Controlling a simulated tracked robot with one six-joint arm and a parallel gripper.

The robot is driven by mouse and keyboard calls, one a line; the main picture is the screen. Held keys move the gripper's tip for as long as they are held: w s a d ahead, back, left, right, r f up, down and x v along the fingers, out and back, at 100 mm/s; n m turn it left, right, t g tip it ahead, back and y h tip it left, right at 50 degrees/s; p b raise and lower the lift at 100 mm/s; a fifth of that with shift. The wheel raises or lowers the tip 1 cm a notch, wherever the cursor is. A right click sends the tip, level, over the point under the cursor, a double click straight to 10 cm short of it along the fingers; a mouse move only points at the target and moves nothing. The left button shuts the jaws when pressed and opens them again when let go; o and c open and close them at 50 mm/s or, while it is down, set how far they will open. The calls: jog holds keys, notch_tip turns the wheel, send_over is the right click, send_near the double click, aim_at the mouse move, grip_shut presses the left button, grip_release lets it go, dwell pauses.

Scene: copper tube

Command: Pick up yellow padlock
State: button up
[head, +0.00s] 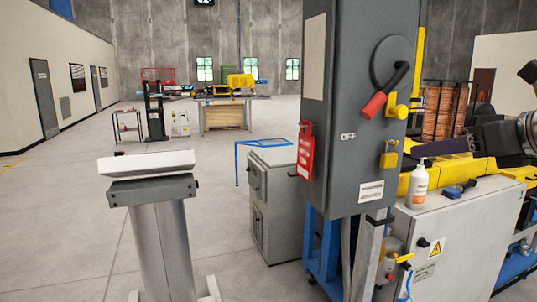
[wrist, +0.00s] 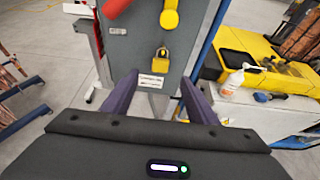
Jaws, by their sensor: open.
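The yellow padlock (head: 389,160) hangs by its shackle on the front of the grey switch cabinet (head: 340,170), below a yellow piece beside the red-tipped switch handle. In the wrist view the padlock (wrist: 160,63) is near the middle, just above a white label. My gripper (wrist: 159,79) is open and empty, with its two purple fingers pointing toward the cabinet. The padlock shows between and a little beyond the fingertips, apart from them. In the head view my gripper (head: 448,147) is to the right of the padlock, partly seen from the side.
A red tag (head: 305,151) hangs at the cabinet's left edge. A white bottle (head: 417,185) and a blue-black tool (head: 459,190) are on a light grey box (head: 440,250) at the right. A pedestal (head: 150,190) stands at the left. Open floor lies behind it.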

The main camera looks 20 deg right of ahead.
send_near(392, 155)
jog(key=shift+x, duration=1.9)
jog(key=shift+a+f, duration=0.1)
jog(key=shift+x, duration=2.6)
jog(key=shift+c, duration=0.4)
jog(key=c, duration=1.1)
jog(key=shift+r, duration=0.9)
jog(key=s, duration=1.8)
jog(key=shift+d+f, duration=0.1)
jog(key=shift+d, duration=0.3)
